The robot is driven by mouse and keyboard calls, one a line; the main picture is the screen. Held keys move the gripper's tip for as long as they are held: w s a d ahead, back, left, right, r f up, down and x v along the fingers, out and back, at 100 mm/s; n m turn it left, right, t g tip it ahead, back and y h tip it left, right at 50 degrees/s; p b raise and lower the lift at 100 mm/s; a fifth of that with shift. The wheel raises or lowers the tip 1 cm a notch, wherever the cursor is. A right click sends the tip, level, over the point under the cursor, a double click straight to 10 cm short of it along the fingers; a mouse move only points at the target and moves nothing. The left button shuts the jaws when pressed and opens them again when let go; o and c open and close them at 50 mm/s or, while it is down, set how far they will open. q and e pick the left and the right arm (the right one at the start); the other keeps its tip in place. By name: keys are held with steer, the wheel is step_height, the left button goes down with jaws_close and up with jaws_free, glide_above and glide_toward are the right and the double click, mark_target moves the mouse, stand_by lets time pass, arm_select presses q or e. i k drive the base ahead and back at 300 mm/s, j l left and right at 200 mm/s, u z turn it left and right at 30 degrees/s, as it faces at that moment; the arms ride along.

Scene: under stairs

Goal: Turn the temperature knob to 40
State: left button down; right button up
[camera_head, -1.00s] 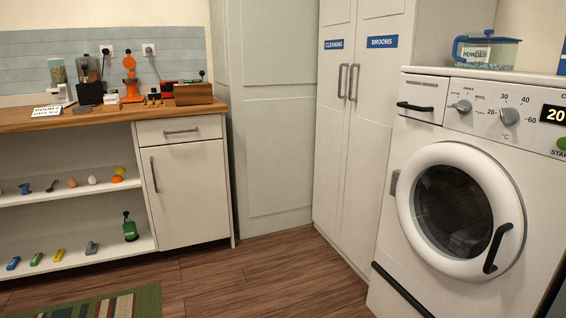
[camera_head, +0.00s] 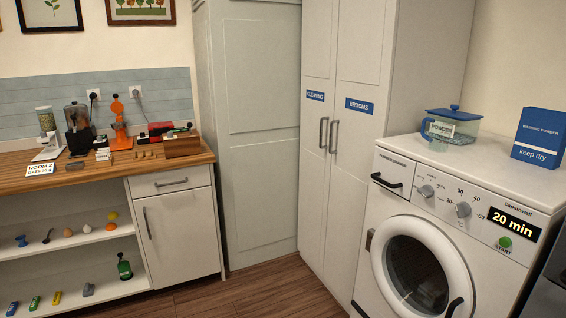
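The white washing machine (camera_head: 405,215) stands at the right with its round door shut. Its temperature knob (camera_head: 463,210) is grey, the right one of two knobs on the front panel. Small numbers ring it, with 30 above it and 60 to its right; its pointer is too small to read surely. A second grey knob (camera_head: 426,191) sits to its left. The dark display (camera_head: 514,217) reads "20 min", and a green START button (camera_head: 505,242) is below it. Neither of my grippers is in view.
A blue-lidded powder container (camera_head: 451,128) and a blue washing powder box (camera_head: 540,138) stand on the machine's top. Tall white cupboards (camera_head: 333,190) are left of it. A wooden counter (camera_head: 85,174) with several items is at the left. Some bare floor (camera_head: 270,291) shows between.

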mark_target(462, 210)
steer(key=z, duration=1.3)
